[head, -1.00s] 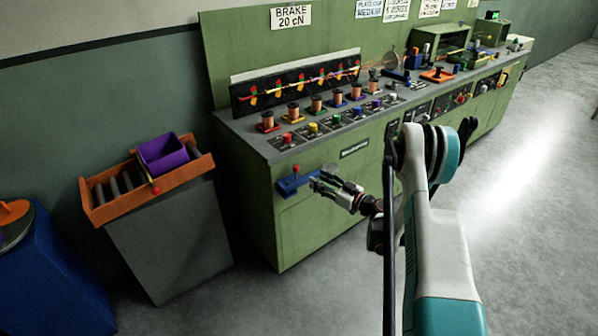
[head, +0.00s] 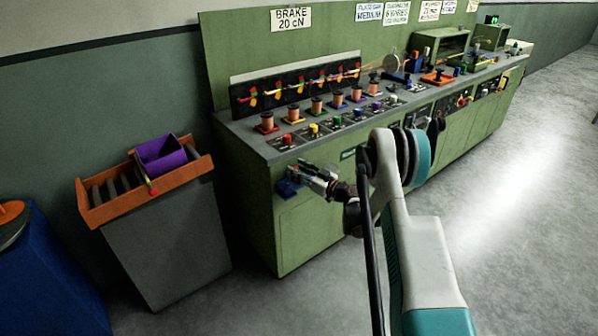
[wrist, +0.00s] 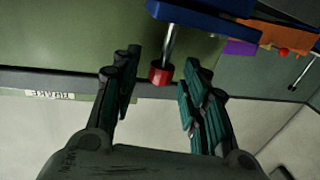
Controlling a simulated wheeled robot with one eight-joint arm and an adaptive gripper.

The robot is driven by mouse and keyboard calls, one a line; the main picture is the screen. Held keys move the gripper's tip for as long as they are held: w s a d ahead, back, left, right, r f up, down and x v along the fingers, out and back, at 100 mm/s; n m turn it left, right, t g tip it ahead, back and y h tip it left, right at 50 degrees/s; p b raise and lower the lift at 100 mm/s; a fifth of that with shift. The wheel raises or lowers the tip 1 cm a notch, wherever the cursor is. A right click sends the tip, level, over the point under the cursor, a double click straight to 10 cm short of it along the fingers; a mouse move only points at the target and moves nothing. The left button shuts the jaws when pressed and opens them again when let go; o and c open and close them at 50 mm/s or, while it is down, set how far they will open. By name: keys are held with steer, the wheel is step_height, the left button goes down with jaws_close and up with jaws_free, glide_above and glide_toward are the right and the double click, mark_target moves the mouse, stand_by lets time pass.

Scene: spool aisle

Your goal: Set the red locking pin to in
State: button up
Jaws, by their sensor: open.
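The red locking pin (wrist: 162,74) has a red cap on a bare silver shaft. The shaft runs into a blue bracket (wrist: 205,20) on the green bench front. The bracket also shows in the head view (head: 288,188), partly covered by my gripper (head: 298,173); the red cap is hidden there. In the wrist view my gripper (wrist: 159,76) is open. The cap appears between its two dark fingers, with gaps on both sides, nearer the right finger. I cannot tell whether the cap is fully between the fingertips in depth.
The green bench (head: 320,225) carries several copper spools and coloured knobs along its top. An orange rack (head: 100,212) with a purple bin (head: 163,155) stands on a grey cabinet to the left. The floor (head: 530,190) to the right is clear.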

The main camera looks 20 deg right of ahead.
jaws_close()
steer(key=shift+f, duration=1.25)
steer(key=shift+c, duration=0.3)
jaws_free()
steer(key=shift+o, duration=0.3)
steer(key=shift+f, duration=0.1)
steer(key=v, duration=1.2)
